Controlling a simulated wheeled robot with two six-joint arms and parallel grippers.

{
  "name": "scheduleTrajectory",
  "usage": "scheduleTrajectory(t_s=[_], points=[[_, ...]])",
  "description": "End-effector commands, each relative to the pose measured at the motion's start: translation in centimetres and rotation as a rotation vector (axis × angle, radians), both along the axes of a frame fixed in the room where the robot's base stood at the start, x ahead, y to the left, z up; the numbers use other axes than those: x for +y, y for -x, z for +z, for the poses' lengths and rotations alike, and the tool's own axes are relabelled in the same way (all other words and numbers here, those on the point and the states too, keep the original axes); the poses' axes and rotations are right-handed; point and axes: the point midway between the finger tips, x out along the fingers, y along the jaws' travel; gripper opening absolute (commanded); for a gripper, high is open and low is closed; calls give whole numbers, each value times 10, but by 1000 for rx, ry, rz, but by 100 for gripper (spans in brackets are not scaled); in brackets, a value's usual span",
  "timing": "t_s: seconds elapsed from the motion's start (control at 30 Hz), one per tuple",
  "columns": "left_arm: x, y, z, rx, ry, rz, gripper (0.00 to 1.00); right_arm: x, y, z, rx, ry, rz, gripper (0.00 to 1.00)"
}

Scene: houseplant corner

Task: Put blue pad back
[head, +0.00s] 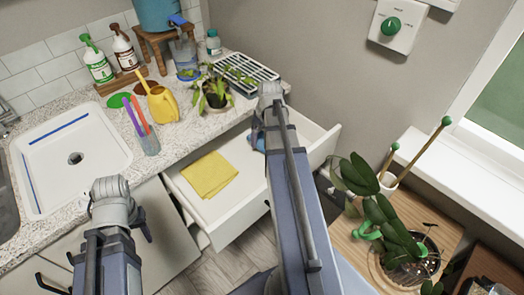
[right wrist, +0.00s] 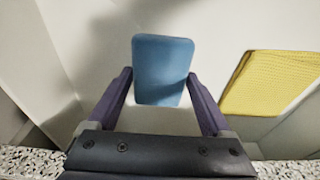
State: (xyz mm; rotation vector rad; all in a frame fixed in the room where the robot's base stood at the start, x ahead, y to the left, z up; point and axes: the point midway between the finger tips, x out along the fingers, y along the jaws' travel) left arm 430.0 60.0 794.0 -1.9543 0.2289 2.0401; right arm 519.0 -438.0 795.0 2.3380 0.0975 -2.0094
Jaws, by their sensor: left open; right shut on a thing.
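The blue pad (right wrist: 162,62) is a rounded flat block between the fingers of my right gripper (right wrist: 159,80) in the right wrist view. My right gripper is shut on it, inside the open white drawer (head: 225,222). In the head view my right arm hides most of the pad, and only a bit of blue (head: 259,144) shows beside it. I cannot tell whether the pad touches the drawer floor. My left gripper (head: 112,208) is open and empty, in front of the counter and left of the drawer.
A yellow cloth (head: 209,174) lies in the drawer, left of my right arm. A plant table (head: 385,262) stands at right.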

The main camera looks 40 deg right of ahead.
Motion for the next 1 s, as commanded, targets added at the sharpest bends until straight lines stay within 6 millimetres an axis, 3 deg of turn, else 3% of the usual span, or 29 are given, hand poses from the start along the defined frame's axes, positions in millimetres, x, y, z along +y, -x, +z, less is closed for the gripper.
scheduleTrajectory(t_s=[0.17, 0.5, 0.97, 1.0], points=[[0, 0, -2, 0, 0, 0, 45, 0, 0, -2, 0, 0, 0, 39], [0, 0, -39, 0, 0, 0, 45, 0, 0, -39, 0, 0, 0, 39], [0, 0, -43, 0, 0, 0, 45, 0, 0, -43, 0, 0, 0, 39], [0, 0, -41, 0, 0, 0, 45, 0, 0, -41, 0, 0, 0, 88]])
